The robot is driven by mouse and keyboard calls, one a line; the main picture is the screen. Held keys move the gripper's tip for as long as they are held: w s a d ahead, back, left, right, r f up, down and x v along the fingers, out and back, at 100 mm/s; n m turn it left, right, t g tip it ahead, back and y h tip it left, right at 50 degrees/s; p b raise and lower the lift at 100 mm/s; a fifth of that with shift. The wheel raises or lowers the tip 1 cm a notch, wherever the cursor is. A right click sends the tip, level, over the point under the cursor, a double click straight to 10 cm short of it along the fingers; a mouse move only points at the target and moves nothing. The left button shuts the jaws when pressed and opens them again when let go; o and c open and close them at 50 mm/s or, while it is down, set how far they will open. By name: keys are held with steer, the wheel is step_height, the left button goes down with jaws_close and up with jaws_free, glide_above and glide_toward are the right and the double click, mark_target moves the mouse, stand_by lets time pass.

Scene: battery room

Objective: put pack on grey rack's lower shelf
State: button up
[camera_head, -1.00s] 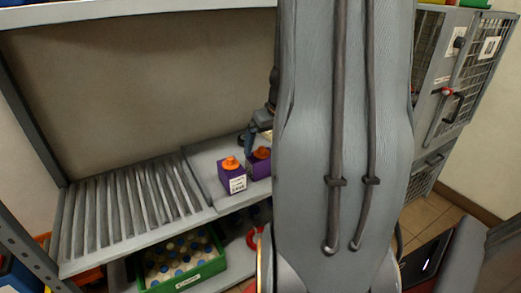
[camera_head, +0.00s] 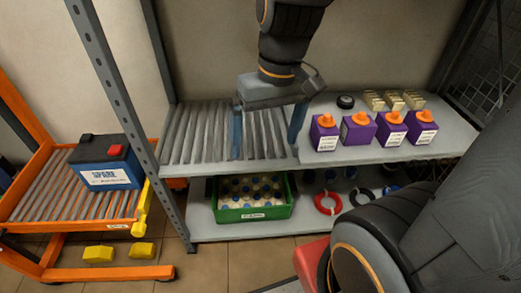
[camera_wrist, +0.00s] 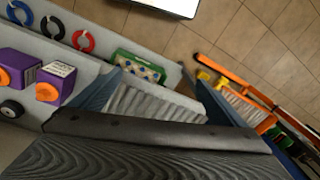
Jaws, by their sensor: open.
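A blue battery pack (camera_head: 104,163) with a black top, a red cap and a white "SPARE" label sits upright on the orange roller cart (camera_head: 138,225) at the left. The grey rack (camera_head: 177,220) stands right of the cart. Its lower shelf (camera_head: 215,232) holds a green crate at the left. My gripper (camera_head: 267,128) is open and empty, its blue fingers pointing down in front of the rack's upper roller section (camera_head: 190,130). In the wrist view my open gripper (camera_wrist: 158,98) has that roller bed between its fingers.
Purple packs with orange caps (camera_head: 359,130) stand on the upper shelf's flat right part. The green crate (camera_head: 253,213) with bottles, a red ring (camera_head: 328,203) and dark rings share the lower shelf. A rack post stands between cart and rack. Yellow blocks (camera_head: 98,254) lie low at the cart.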

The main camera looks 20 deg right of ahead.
steer(key=shift+n+g+h, duration=0.3)
steer(key=s, duration=0.1)
steer(key=s+a, duration=0.2)
steer(key=s, duration=0.1)
steer(key=shift+a+r, duration=0.25)
steer(key=shift+r, duration=0.1)
steer(key=d+r+m+p, duration=0.1)
steer(key=d+r+p, duration=0.5)
steer(key=p, duration=0.7)
steer(key=shift+s+d+r+m+h, duration=0.2)
steer(key=shift+s+r+m+h, duration=0.1)
steer(key=shift+m, duration=0.1)
